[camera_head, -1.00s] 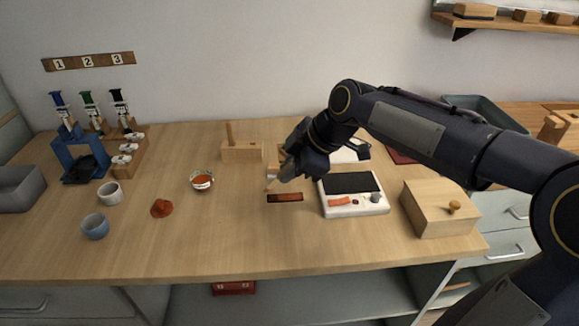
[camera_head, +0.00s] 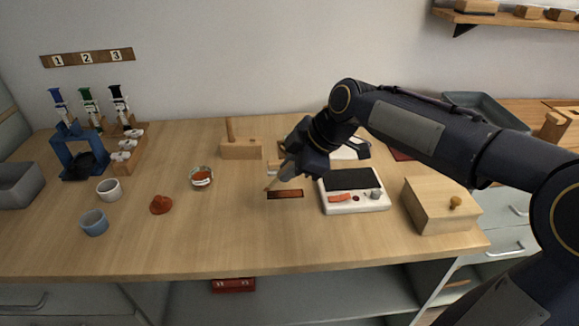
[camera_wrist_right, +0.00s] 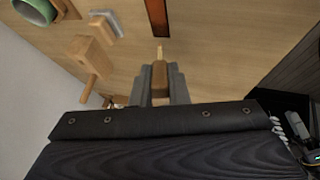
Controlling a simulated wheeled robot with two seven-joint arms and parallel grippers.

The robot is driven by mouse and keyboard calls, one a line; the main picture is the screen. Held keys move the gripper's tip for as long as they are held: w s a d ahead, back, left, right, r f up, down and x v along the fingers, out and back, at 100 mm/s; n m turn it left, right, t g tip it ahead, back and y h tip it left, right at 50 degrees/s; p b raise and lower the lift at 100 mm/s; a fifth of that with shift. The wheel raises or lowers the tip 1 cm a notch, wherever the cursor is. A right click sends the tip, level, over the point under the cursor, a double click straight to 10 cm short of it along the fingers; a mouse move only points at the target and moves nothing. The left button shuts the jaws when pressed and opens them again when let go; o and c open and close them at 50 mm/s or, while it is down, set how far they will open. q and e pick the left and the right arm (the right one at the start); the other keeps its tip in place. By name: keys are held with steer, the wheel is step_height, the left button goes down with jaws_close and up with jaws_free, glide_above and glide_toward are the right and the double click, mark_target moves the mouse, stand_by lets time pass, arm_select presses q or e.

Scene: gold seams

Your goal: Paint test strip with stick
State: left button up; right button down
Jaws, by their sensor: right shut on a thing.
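The test strip (camera_head: 285,194) is a small dark-framed, reddish-brown piece lying flat on the table's middle. It also shows at the top of the right wrist view (camera_wrist_right: 157,17). My right gripper (camera_head: 279,177) is just above and behind the strip's left end. It is shut on a pale wooden stick (camera_wrist_right: 159,53), whose tip sticks out past the fingers towards the strip. I cannot tell whether the tip touches it. A small bowl (camera_head: 202,176) with orange-red contents stands left of the strip. My left gripper is not in view.
A wooden block with a peg (camera_head: 240,150) stands behind, left of the gripper. A white device (camera_head: 353,208) and a wooden box (camera_head: 440,222) stand to the right. A red lump (camera_head: 161,204) and blue cup (camera_head: 94,222) lie left. The table's front is clear.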

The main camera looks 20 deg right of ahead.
steer(key=shift+f+b, duration=0.45)
steer(key=shift+f, duration=0.15)
steer(key=shift+s+d+r, duration=0.1)
steer(key=shift+s+d, duration=0.05)
steer(key=shift+d, duration=0.4)
steer(key=shift+s+d+b, duration=0.25)
steer(key=shift+d+b, duration=0.2)
steer(key=shift+d, duration=0.45)
steer(key=shift+s+d, duration=0.1)
steer(key=shift+d, duration=0.25)
steer(key=shift+s+d, duration=0.1)
steer(key=shift+d, duration=0.05)
steer(key=shift+w+a, duration=0.25)
steer(key=shift+a, duration=0.65)
steer(key=shift+w+a, duration=0.2)
steer(key=shift+a, duration=0.35)
steer(key=shift+w+a, duration=0.15)
steer(key=shift+a, duration=0.4)
